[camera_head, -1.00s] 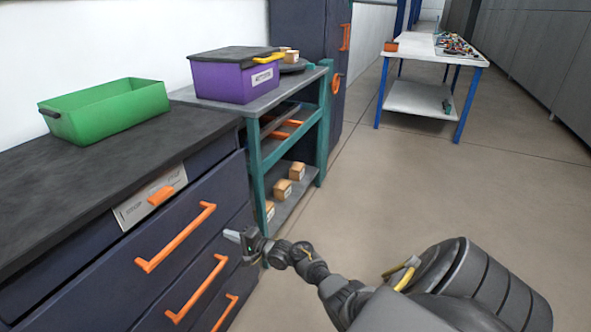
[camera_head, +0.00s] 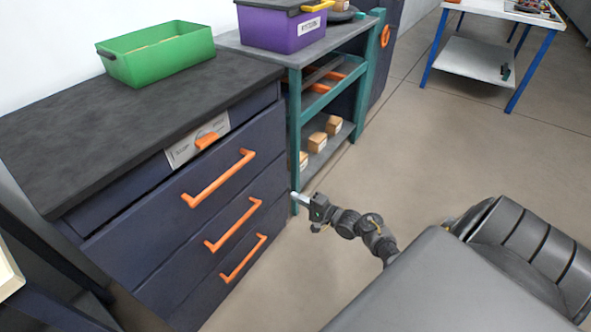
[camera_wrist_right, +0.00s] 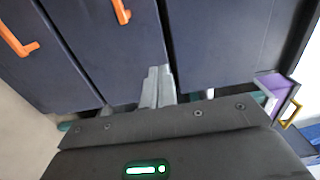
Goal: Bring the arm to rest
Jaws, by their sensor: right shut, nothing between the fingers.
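My right gripper (camera_head: 299,199) is at the right end of the dark blue drawer cabinet (camera_head: 110,247), close to its front corner and pointing toward it. In the right wrist view its two fingers (camera_wrist_right: 157,88) lie together, shut and empty, with drawer fronts and orange handles beyond them. I cannot tell whether the fingertips touch the cabinet. My right arm (camera_head: 350,224) stretches from the lower right toward the cabinet. My left gripper is not in view.
A green bin (camera_head: 158,54) stands on the cabinet's dark top. A teal-framed shelf (camera_head: 295,120) adjoins it, with a purple box (camera_head: 281,30) on top and small cartons (camera_head: 318,141) below. A white table (camera_head: 470,60) stands behind.

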